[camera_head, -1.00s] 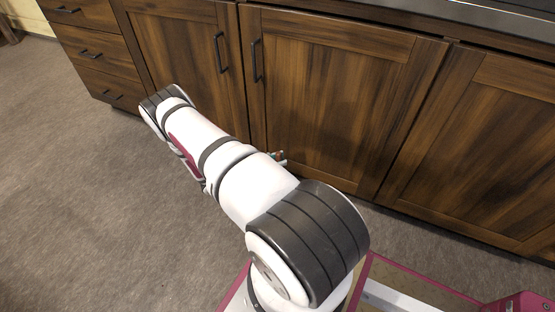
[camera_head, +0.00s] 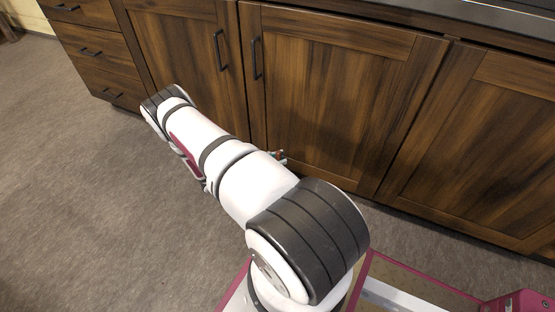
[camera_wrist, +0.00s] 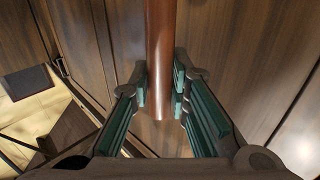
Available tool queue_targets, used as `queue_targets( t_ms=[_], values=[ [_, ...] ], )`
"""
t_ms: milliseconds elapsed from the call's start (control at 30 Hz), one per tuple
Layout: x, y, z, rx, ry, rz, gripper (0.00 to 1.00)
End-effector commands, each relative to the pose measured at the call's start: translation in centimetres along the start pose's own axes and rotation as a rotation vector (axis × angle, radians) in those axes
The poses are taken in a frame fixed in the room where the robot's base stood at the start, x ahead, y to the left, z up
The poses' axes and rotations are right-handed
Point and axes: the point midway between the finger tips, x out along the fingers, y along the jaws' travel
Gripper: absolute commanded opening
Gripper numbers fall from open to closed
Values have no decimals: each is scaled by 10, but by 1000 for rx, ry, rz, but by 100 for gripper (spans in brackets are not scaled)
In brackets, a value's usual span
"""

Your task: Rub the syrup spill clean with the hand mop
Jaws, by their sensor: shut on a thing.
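My gripper (camera_wrist: 161,85) is in the wrist view, its green-padded fingers closed around a smooth reddish-brown rod, the handle of the hand mop (camera_wrist: 160,35). The handle runs from the top edge of that view down between the fingers, and its rounded end shows just below them. The mop's head is out of view. The syrup spill is not seen in either view. In the head view my arm hides most of my gripper and the mop.
Dark wooden cabinet doors (camera_head: 340,95) with black handles stand along the back, close beyond my arm. Drawers (camera_head: 95,55) are at the far left. A dark counter edge (camera_head: 490,15) runs above. The bare grey-brown floor (camera_head: 75,200) is open at the left.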

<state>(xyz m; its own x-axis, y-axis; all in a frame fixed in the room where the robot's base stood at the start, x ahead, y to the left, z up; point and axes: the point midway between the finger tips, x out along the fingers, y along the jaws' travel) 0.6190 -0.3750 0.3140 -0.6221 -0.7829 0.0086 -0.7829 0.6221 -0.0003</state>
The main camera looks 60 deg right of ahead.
Motion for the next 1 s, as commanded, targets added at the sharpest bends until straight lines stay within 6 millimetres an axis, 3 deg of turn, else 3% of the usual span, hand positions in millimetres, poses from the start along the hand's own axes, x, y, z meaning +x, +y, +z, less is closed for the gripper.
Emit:
queue_targets(
  t_ms=[1000],
  values=[
    [6, 7, 7, -1, 1, 1, 0]
  ],
)
